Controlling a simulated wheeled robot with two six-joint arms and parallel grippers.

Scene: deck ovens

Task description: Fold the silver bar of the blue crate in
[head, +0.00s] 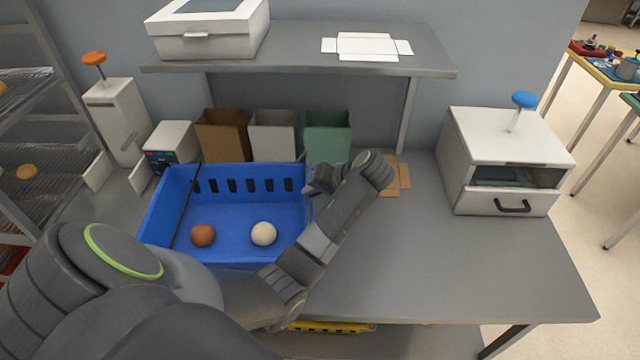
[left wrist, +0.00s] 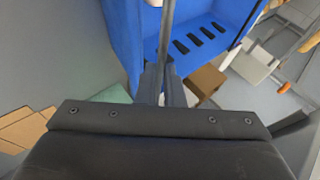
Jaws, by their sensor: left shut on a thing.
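The blue crate (head: 222,252) stands on the grey table, with a brown ball (head: 203,235) and a cream ball (head: 263,234) inside. A dark bar (head: 183,210) runs along the crate's left side in the head view. My left gripper (head: 312,186) is at the crate's right side, near its back corner. In the left wrist view, my left gripper's fingers (left wrist: 161,84) are shut on a thin silver bar (left wrist: 167,35), which runs along the blue crate (left wrist: 122,40). My arm and gripper hide most of that bar in the head view. My right gripper is out of view.
Brown, white and green bins (head: 327,135) stand close behind the crate. A white drawer box (head: 505,165) with a blue knob is on the right. A shelf (head: 300,60) overhangs the back. Flat brown cardboard (head: 403,175) lies behind my gripper. The table's right front is clear.

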